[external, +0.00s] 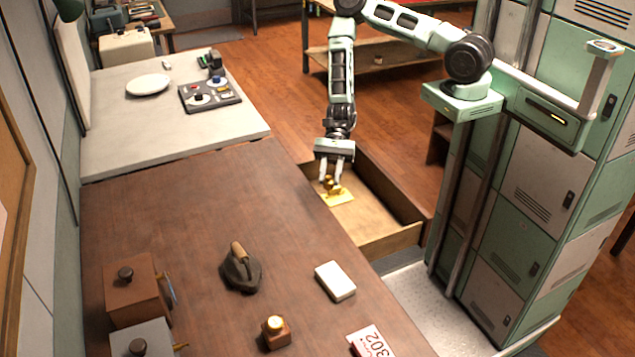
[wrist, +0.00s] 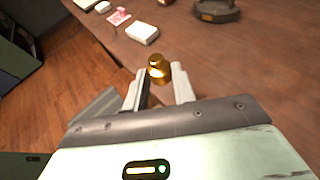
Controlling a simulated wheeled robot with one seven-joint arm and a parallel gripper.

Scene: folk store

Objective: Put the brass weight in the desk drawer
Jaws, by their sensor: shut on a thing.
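The brass weight (wrist: 158,70) is a small gold piece with a knob on top, held between the two fingers of my gripper (wrist: 158,88) in the wrist view. In the external view my gripper (external: 335,178) points down over the open desk drawer (external: 385,228), with the brass weight (external: 332,187) at its fingertips. The drawer juts out from the right side of the brown desk (external: 190,215). A flat yellow patch (external: 341,199) shows just below the weight in the drawer. I cannot tell whether the weight touches the drawer bottom.
On the desk are a dark iron with a wooden handle (external: 240,270), a white box (external: 335,281), a small wooden block with a gold top (external: 276,331) and a "302" card (external: 371,342). Brown and grey boxes stand at the left. The drawer's near part is clear.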

